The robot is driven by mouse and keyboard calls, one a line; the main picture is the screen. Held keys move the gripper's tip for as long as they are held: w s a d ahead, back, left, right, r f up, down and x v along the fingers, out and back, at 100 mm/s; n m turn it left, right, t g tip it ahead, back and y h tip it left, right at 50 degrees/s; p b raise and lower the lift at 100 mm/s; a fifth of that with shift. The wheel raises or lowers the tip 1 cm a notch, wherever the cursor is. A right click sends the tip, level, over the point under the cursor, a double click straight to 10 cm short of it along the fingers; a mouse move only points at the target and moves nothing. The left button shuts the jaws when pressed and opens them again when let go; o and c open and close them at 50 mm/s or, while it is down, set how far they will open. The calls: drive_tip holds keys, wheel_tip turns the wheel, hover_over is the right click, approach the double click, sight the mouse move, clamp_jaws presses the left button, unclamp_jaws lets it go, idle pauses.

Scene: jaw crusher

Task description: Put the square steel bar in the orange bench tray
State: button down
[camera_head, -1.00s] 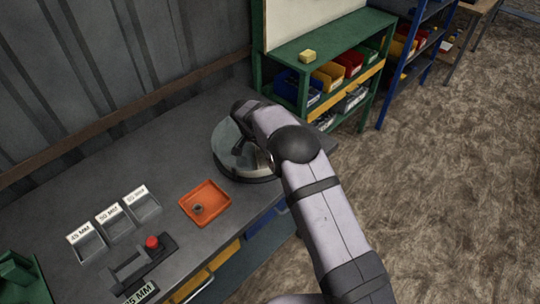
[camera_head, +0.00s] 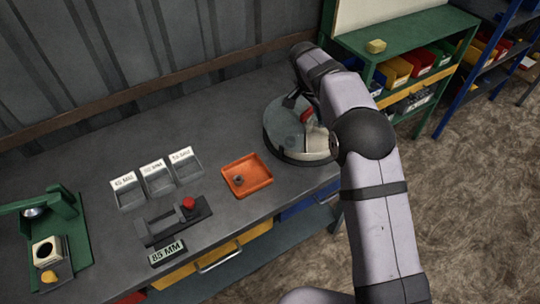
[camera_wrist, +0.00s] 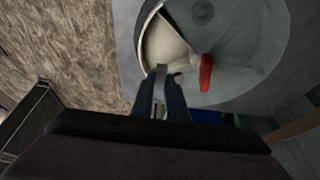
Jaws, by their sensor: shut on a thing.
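In the wrist view, my gripper (camera_wrist: 167,88) is shut on a narrow grey bar, the square steel bar (camera_wrist: 160,76). Its end shows at the fingertips and the rest is hidden. The gripper is over the edge of a round grey container (camera_wrist: 245,45) with a pale wedge-shaped part inside; I cannot tell whether the bar touches it. In the head view this round container (camera_head: 283,148) stands on the bench, right of the orange bench tray (camera_head: 262,170). A small grey round piece (camera_head: 238,180) lies in the tray.
A red piece (camera_wrist: 206,72) sits at the round container, close to my gripper. Left of the tray are a black fixture with a red knob (camera_head: 188,203) and three labelled grey bins (camera_head: 158,180). A green machine (camera_head: 50,240) stands far left. Bare bench lies behind the tray.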

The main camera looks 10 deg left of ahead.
drive_tip(key=s+a+r+n+b, duration=0.2)
drive_tip(key=a+b, duration=0.1)
drive_tip(key=a, duration=0.6)
drive_tip(key=r+n+t+y+b, duration=0.1)
drive_tip(key=n+y+b, duration=0.1)
drive_tip(key=n+b, duration=0.15)
hover_over(255, 172)
drive_tip(key=shift+s+f+n+y+p, duration=0.25)
drive_tip(key=shift+f+n, duration=0.35)
drive_tip(key=shift+f, duration=1.75)
drive_tip(key=shift+s+f+n+y+p, duration=0.25)
drive_tip(key=shift+f+n, duration=0.3)
drive_tip(key=shift+f, duration=1.75)
drive_tip(key=shift+s+f+n+y+p, duration=0.15)
drive_tip(key=shift+f+n+p, duration=0.35)
drive_tip(key=shift+f, duration=1.85)
drive_tip(key=shift+f+b, duration=0.2)
drive_tip(key=shift+b, duration=0.15)
drive_tip(key=c, duration=1.7)
unclamp_jaws()
drive_tip(key=shift+s, duration=0.1)
drive_tip(key=shift+c, duration=0.2)
